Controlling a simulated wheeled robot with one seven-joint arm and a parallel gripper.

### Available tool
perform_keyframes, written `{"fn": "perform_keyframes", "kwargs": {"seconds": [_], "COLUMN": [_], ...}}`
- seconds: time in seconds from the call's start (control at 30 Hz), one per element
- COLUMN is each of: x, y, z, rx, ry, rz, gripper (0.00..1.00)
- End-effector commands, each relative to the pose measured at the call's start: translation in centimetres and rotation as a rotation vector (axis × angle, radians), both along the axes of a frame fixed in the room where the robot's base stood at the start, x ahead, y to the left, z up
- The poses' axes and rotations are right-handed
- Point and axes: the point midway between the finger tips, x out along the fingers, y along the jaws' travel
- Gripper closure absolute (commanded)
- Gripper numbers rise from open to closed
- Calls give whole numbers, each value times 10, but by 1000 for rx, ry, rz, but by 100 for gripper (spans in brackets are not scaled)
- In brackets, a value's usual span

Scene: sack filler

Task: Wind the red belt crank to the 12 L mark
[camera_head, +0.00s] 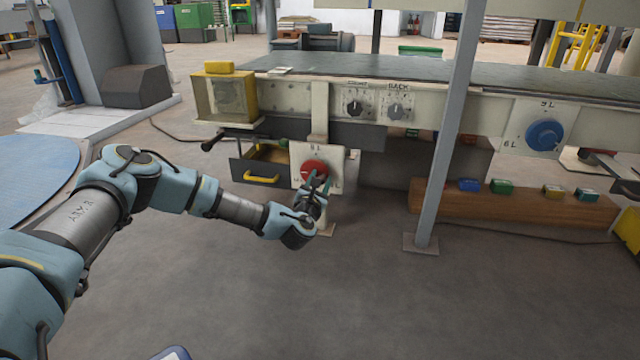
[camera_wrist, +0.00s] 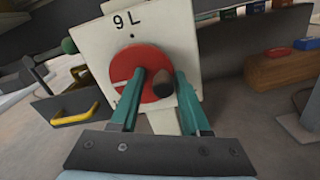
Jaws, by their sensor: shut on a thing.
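The red belt crank (camera_head: 313,166) is a round disc on a white plate (camera_head: 334,157) below the machine's bench. The plate there reads 9 L above the disc; a 12 L mark cannot be read. My gripper (camera_head: 319,183) is at the front of the crank. In the wrist view its two teal fingers (camera_wrist: 158,77) stand on either side of the knob, shut on it. The fingers hide part of the disc's sides.
A blue dial (camera_head: 545,135) sits on a plate to the right. A grey post (camera_head: 453,130) stands right of the crank. An open drawer with a yellow handle (camera_head: 261,179) is just left. The floor in front is clear.

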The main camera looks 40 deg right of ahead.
Motion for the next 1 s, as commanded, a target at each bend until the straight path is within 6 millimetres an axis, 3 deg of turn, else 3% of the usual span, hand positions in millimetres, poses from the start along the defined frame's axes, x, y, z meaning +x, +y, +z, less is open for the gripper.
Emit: {"fn": "perform_keyframes", "kwargs": {"seconds": [0.17,0.43,0.77,1.0], "x": [-4,-2,-2,0], "y": [-6,-5,-5,-4], "z": [1,5,7,10], "rx": [-7,-133,-150,-266], "ry": [16,212,238,420], "rz": [-16,-16,-15,-15], "gripper": [100,100,100,100]}}
